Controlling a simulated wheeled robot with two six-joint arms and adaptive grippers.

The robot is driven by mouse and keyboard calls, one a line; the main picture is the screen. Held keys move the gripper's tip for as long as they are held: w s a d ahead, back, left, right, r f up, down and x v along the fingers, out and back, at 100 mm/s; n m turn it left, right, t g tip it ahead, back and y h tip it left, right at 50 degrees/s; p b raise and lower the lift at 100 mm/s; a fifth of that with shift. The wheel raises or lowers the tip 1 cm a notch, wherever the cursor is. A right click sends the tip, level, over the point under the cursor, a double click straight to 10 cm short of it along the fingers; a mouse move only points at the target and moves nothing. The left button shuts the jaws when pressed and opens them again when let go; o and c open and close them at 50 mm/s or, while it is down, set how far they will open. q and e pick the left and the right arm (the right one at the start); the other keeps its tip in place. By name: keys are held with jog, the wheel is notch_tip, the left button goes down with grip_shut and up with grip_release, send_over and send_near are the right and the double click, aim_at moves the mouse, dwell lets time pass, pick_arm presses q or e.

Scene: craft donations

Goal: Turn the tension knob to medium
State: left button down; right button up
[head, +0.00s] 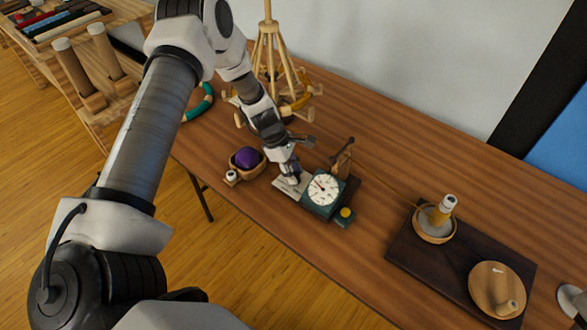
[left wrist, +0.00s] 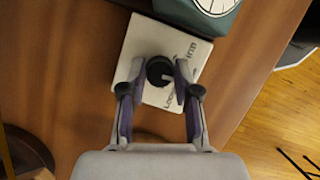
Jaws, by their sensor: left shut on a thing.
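The tension knob (left wrist: 157,73) is a small round black knob on a pale plate (left wrist: 137,39) with printed lettering, partly hidden by a finger. A light pointer line on the knob faces right in the left wrist view, but I cannot read which setting it marks. My left gripper (left wrist: 159,66) has its fingers on either side of the knob and is shut on it. In the head view my left gripper (head: 290,174) reaches down to the plate beside the dark green device with a white dial (head: 323,189), and hides the knob. My right gripper is not in view.
A wooden bowl with purple yarn (head: 246,158) stands left of the gripper. A wooden yarn swift (head: 270,62) stands behind. A yellow button box (head: 345,214) sits in front of the dial. A dark board (head: 411,248) with wooden pieces lies right, past clear tabletop.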

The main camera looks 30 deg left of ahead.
pick_arm(q)
jog(key=shift+s+f+m, duration=0.1)
jog(key=shift+f+m, duration=0.05)
jog(key=shift+m, duration=0.25)
jog(key=c, duration=0.8)
grip_release()
jog(key=shift+c, duration=0.2)
jog(key=w+v, duration=0.1)
jog(key=v, duration=1.1)
jog(key=shift+s, duration=0.3)
jog(key=shift+a+f, duration=0.1)
